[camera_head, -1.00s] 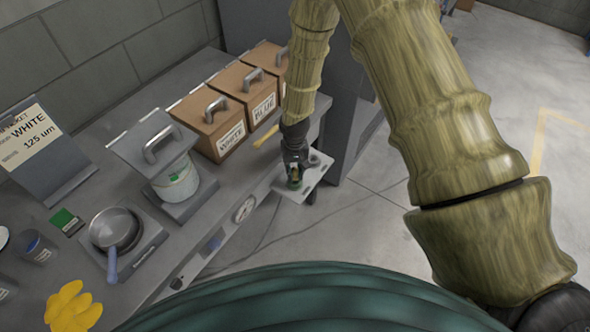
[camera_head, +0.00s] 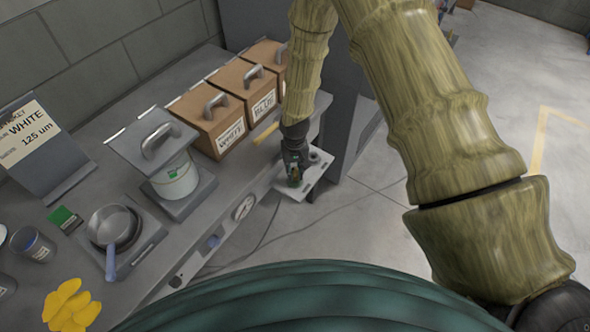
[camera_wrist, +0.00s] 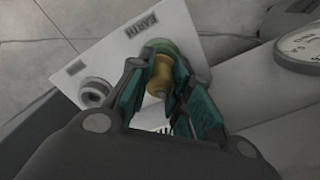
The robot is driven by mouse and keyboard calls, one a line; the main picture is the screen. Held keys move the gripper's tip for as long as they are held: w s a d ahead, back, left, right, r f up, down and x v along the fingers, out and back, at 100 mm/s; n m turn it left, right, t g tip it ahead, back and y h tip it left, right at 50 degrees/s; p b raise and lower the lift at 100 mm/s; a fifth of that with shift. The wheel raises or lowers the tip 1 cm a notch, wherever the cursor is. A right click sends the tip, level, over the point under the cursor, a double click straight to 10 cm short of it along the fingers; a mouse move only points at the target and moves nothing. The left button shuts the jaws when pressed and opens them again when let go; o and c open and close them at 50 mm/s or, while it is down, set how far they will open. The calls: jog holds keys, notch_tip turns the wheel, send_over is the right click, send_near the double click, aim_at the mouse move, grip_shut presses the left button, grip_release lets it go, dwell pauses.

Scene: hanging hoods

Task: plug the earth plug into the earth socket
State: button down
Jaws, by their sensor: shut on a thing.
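My gripper (camera_head: 295,178) is over a small pale panel (camera_head: 288,190) at the front edge of the bench. In the wrist view my gripper (camera_wrist: 164,82) has its green-padded fingers on either side of the brass-coloured earth plug (camera_wrist: 160,70), shut on it. The plug's far end meets a green ring (camera_wrist: 158,45) beside the printed EARTH label (camera_wrist: 142,24) on the panel. I take this ring for the earth socket, but the fingers and plug hide part of it. I cannot tell how deep the plug sits.
A grey round fitting (camera_wrist: 95,92) is on the panel left of the plug. A round dial (camera_wrist: 300,48) is at the upper right. Brown boxes (camera_head: 216,125) and a lidded white tub (camera_head: 175,180) stand on the bench behind. A cable (camera_head: 262,235) hangs below; the floor at right is clear.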

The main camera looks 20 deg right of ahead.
jog(key=shift+f, duration=0.45)
jog(key=c, duration=1.2)
grip_release()
jog(key=shift+c, duration=0.2)
notch_tip(320, 180, up, 12)
jog(key=shift+f, duration=0.1)
jog(key=s+d+f, duration=0.1)
jog(key=s+f, duration=0.4)
jog(key=s, duration=0.7)
jog(key=s+d+f, duration=0.1)
jog(key=s+f, duration=0.4)
jog(key=s, duration=0.7)
jog(key=s+d+f+n, duration=0.1)
jog(key=s+f, duration=0.5)
jog(key=s, duration=0.6)
jog(key=shift+s+d, duration=0.2)
jog(key=shift+d, duration=0.1)
